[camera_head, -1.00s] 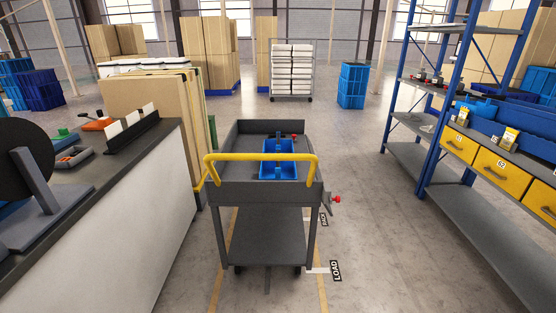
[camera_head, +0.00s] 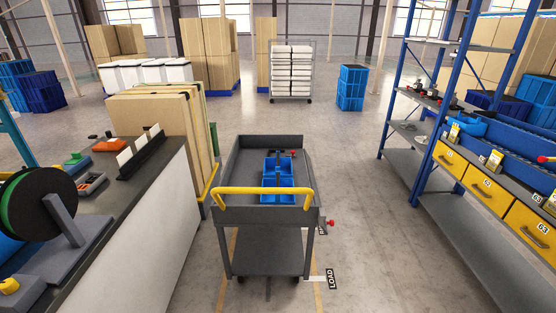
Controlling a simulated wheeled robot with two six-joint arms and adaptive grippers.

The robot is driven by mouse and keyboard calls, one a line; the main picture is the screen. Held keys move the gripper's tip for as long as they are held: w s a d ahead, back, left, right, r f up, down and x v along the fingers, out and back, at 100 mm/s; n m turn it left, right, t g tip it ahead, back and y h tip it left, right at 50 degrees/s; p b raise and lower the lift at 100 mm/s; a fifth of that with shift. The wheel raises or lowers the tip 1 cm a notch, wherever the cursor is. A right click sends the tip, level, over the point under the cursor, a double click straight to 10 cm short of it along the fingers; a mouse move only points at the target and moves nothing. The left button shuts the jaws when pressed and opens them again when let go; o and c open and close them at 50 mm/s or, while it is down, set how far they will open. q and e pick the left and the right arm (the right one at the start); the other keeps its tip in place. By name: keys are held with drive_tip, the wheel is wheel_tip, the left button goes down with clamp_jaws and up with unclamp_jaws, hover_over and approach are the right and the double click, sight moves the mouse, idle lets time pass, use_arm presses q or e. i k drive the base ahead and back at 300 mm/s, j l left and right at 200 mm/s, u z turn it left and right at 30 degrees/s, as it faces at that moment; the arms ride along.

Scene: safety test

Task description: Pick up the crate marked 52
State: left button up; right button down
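Yellow crates stand in a row on the blue-posted shelf at the right. They are a far crate (camera_head: 449,163), a middle crate (camera_head: 480,196) and a near crate (camera_head: 525,236) cut by the picture's right side. Each has a small white number label. The near label looks like 53 or 63; the far and middle labels are too small to read surely, so I cannot tell which crate is 52. Neither of my grippers is in view.
A grey cart (camera_head: 268,219) with a yellow handle and blue bins (camera_head: 279,191) stands ahead. A grey workbench (camera_head: 112,207) with a black reel (camera_head: 38,208) is at the left. Floor between cart and shelf (camera_head: 375,230) is clear. A LOAD sign (camera_head: 331,278) lies beside the cart.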

sight(284, 164)
drive_tip(key=i+j+z, duration=0.1)
drive_tip(key=i+z, duration=0.25)
drive_tip(key=i, duration=0.95)
